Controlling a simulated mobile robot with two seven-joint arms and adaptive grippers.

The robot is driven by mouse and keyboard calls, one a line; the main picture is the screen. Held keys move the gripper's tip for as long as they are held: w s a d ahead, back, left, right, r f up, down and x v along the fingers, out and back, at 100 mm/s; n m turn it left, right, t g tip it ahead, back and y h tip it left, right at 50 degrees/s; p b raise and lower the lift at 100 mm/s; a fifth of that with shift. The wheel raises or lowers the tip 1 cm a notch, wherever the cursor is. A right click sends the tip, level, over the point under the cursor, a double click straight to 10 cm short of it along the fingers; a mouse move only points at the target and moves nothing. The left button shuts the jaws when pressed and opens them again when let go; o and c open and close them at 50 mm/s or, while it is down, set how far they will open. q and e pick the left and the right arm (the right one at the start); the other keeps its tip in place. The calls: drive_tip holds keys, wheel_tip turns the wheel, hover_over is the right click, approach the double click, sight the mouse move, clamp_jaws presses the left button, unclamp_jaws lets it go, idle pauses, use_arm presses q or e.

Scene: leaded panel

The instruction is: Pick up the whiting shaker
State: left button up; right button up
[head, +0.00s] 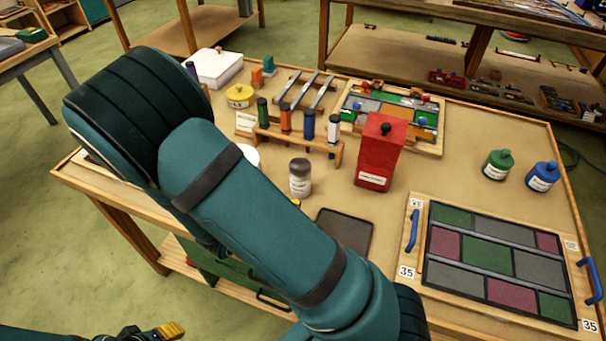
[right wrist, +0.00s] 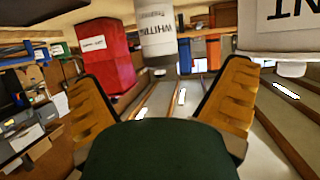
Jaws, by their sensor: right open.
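The whiting shaker (head: 300,178) is a small pale jar with a grey-brown top, standing upright on the bench in the head view. In the right wrist view the shaker (right wrist: 156,32), lettered "WHITI…", is ahead between the finger directions, cut off by the top edge. My right gripper (right wrist: 160,75) is open and empty, its orange fingers apart and short of the shaker. In the head view my right arm hides most of that gripper; a small orange bit shows by the shaker's base. My left gripper (head: 158,331) is at the bottom left, partly cut off, away from the bench.
A red box (head: 380,155) stands right of the shaker, and a white pot (head: 251,155) stands left, partly hidden. A wooden rack (head: 330,150) of coloured tubes is behind. A dark mat (head: 345,230) and leaded panel (head: 487,255) lie nearer. Green (head: 498,165) and blue (head: 542,177) bottles stand right.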

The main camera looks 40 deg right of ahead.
sight(295, 183)
drive_tip(key=b+x, duration=0.1)
drive_tip(key=x, duration=0.6)
drive_tip(key=shift+f, duration=0.2)
drive_tip(key=x, duration=0.2)
drive_tip(key=b+x, duration=0.1)
drive_tip(key=x, duration=0.1)
drive_tip(key=shift+s+f, duration=0.15)
drive_tip(key=shift+f, duration=0.15)
drive_tip(key=shift+d+f+b, duration=0.2)
drive_tip(key=shift+d+b, duration=0.1)
drive_tip(key=shift+d, duration=0.25)
drive_tip(key=c, duration=1.4)
